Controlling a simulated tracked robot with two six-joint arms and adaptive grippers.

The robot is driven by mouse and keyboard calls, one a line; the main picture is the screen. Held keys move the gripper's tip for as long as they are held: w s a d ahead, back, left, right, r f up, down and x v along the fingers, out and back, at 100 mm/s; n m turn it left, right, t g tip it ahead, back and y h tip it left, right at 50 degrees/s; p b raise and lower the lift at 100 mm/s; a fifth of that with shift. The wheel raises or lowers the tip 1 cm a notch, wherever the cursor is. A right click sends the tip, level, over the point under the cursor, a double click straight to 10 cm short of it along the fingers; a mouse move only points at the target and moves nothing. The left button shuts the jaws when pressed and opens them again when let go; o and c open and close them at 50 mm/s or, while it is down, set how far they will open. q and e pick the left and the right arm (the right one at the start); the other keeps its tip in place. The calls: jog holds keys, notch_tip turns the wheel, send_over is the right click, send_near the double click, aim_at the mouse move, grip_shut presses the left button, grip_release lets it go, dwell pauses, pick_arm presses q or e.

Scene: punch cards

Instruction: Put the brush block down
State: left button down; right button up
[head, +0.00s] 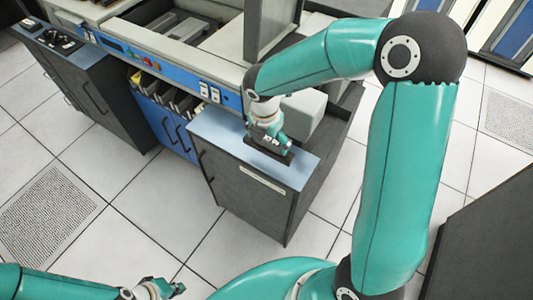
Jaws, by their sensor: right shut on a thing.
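My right gripper (276,146) points down over the blue-grey top of a dark cabinet (228,128). It is shut on the brush block (286,158), a dark, flat piece showing below the fingers at the cabinet top. The gripper hides part of the block. I cannot tell whether the block touches the surface. My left gripper (174,288) is low at the bottom edge of the view, over the floor and away from the cabinet. It is too small and angled to tell whether it is open or shut.
A large grey machine with a blue control strip (140,55) stands behind the cabinet. A row of dark slots (170,95) is left of the cabinet. White floor tiles (150,200) are clear in front. A dark panel (490,245) stands at the right.

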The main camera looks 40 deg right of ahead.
aim_at(268, 153)
jog(key=shift+f+b, duration=0.3)
jog(key=shift+f, duration=2.7)
jog(key=shift+f, duration=0.2)
jog(key=o, duration=1)
jog(key=shift+r, duration=0.1)
jog(key=shift+r, duration=0.1)
